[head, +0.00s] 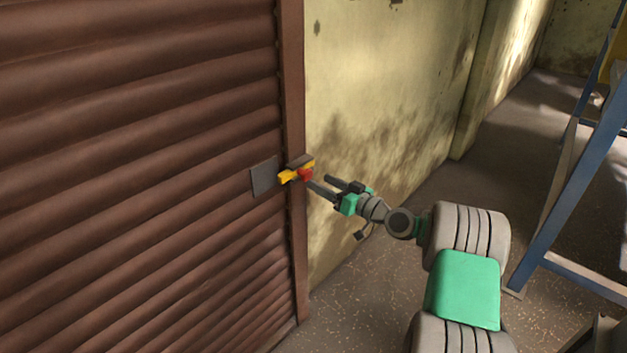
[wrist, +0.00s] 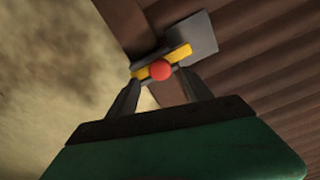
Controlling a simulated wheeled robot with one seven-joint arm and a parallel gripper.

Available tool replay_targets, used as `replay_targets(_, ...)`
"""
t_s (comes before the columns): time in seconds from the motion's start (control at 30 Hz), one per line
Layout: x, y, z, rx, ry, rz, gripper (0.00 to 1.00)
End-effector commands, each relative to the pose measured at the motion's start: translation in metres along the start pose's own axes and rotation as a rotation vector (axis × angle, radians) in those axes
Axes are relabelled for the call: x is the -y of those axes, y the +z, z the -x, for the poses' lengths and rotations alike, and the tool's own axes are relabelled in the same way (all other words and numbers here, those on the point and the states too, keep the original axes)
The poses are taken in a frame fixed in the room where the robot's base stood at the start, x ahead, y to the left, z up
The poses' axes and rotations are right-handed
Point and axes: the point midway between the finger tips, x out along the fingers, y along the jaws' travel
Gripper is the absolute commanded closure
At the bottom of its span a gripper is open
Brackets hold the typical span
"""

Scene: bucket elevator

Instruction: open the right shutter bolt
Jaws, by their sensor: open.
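The right shutter bolt (head: 287,177) is a yellow bar with a red knob (head: 305,174), mounted at the right edge of the brown slatted shutter (head: 140,170). A grey plate (head: 264,177) lies beside it on the shutter, and a dark bracket sits over the bar at the frame. My gripper (head: 318,182) is open, just right of the red knob, with its fingers pointing at the bolt. In the wrist view the red knob (wrist: 160,70) appears between and slightly beyond the two fingertips (wrist: 164,84). I cannot tell whether a finger touches it.
The brown door frame post (head: 293,90) runs vertically beside the bolt. A stained yellowish wall (head: 390,90) stands to its right, behind my arm. A blue metal frame (head: 575,180) stands at the far right. Speckled floor (head: 350,310) shows clear below.

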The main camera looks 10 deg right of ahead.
Motion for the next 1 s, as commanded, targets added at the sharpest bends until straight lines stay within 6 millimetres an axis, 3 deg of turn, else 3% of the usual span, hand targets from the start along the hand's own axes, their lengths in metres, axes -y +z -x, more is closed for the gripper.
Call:
replay_targets(0.2,0.001,-0.001,-0.035,0.002,-0.002,0.0,0.41)
replay_targets(0.5,0.001,0.0,-0.04,0.002,-0.001,0.0,0.41)
replay_targets(1.0,0.001,0.0,-0.04,0.003,-0.001,0.0,0.82)
